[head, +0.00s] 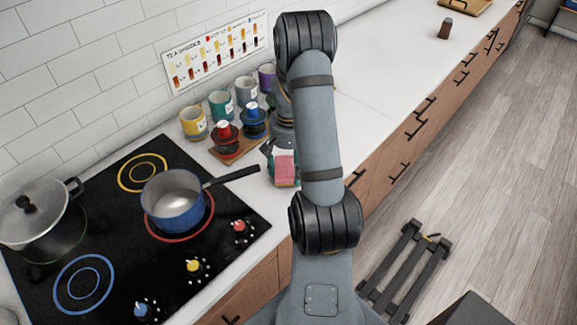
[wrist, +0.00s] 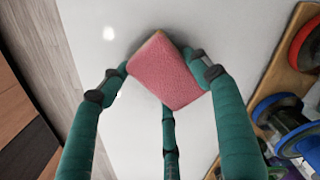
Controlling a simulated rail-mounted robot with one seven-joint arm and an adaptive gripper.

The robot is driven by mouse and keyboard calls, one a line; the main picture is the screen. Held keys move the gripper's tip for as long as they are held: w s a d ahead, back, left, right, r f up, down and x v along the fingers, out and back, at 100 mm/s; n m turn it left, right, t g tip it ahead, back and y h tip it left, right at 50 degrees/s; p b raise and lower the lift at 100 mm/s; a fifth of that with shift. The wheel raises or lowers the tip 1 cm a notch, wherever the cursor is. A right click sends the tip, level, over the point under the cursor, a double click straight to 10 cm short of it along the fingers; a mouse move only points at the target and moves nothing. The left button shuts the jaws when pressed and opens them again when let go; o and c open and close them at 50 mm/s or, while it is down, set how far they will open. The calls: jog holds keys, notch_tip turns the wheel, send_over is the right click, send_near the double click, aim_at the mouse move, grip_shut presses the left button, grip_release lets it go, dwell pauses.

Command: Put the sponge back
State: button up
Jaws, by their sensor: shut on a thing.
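The pink sponge (head: 285,168) is beside the counter's front edge, right of the stove, partly hidden by my arm in the head view. In the wrist view the sponge (wrist: 164,74) sits between the green fingers of my gripper (wrist: 166,84), which are shut on it from both sides. A tan edge shows along its upper side. White counter shows behind it; I cannot tell whether it touches the counter. In the head view my gripper (head: 283,155) is mostly hidden behind my arm. I see no sponge holder.
A wooden board with red (head: 224,142) and blue (head: 253,122) dispensers stands behind the sponge. Several mugs (head: 220,105) line the wall. A blue pot (head: 174,200) is on the stove, its handle pointing toward the sponge.

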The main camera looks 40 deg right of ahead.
aim_at(288, 166)
jog(key=shift+f, duration=0.2)
jog(key=o, duration=1.1)
jog(key=shift+r, duration=0.15)
jog(key=shift+r, duration=0.25)
notch_tip(288, 166, up, 12)
jog(key=shift+f, duration=0.15)
jog(key=shift+o, duration=0.9)
jog(key=shift+c, duration=0.5)
